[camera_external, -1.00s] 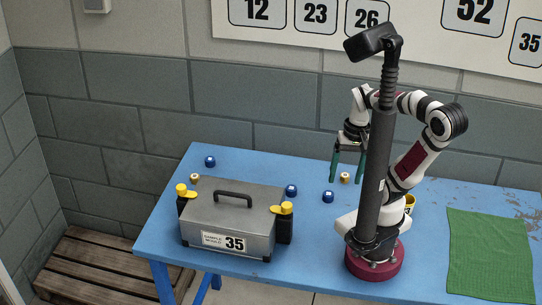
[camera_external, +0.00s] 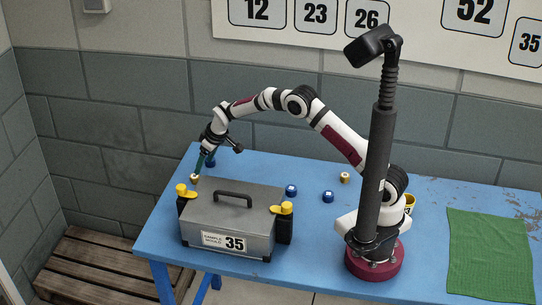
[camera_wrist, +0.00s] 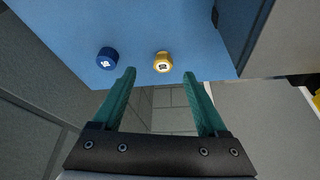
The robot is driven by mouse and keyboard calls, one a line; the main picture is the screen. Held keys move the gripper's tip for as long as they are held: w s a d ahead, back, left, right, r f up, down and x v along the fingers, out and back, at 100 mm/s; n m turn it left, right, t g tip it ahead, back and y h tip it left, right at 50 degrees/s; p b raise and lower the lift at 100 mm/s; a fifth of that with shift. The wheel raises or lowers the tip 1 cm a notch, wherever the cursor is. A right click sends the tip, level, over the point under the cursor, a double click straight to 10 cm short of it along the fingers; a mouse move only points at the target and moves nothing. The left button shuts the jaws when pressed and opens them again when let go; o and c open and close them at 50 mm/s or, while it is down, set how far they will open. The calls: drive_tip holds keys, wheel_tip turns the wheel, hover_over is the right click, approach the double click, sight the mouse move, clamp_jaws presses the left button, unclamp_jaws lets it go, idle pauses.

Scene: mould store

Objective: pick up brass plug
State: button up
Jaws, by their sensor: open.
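A brass plug (camera_wrist: 163,62) stands on the blue table in the wrist view, just beyond and between my open fingertips. In the external view the same plug (camera_external: 195,178) is at the table's left end, behind the grey case. My gripper (camera_external: 206,160) is above and very near it there; its green fingers (camera_wrist: 160,75) are apart and empty in the wrist view. A second brass plug (camera_external: 345,177) stands farther right, left of the dark post. A blue plug (camera_wrist: 107,58) is left of the near brass plug in the wrist view.
The grey case (camera_external: 228,232) with yellow-topped latches stands close to the near plug. Blue plugs (camera_external: 291,190) (camera_external: 328,196) stand mid-table. A green cloth (camera_external: 490,257) lies at the right.

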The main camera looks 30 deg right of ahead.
sight(197, 177)
drive_tip(key=x, duration=0.7)
drive_tip(key=shift+a+f, duration=0.15)
drive_tip(key=shift+a, duration=0.3)
clamp_jaws()
